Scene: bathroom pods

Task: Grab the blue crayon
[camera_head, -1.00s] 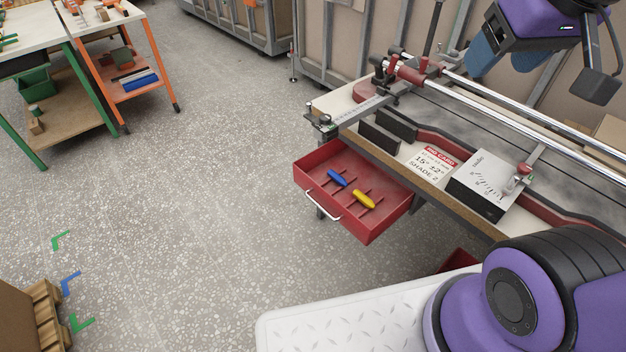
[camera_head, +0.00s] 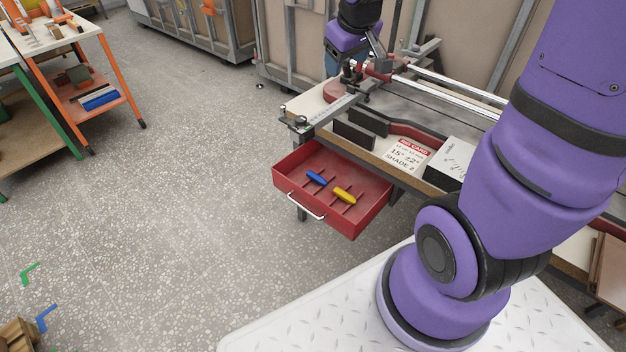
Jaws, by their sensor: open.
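The blue crayon (camera_head: 317,178) lies in the open red drawer (camera_head: 290,183), near its left middle. A yellow crayon (camera_head: 344,195) lies just to its right in the same drawer. Low dividers show on the drawer floor around them. My gripper (camera_head: 356,60) is above the far part of the workbench, beyond the drawer and apart from both crayons. Its jaws are open, with nothing seen between them. The fingertips are small and partly lost against the bench fittings.
The workbench (camera_head: 375,150) carries metal rails (camera_head: 455,85), a sign (camera_head: 408,152) and a dial box (camera_head: 452,163) above the drawer. An orange-legged table (camera_head: 125,85) stands at far left. The floor left of the drawer is clear.

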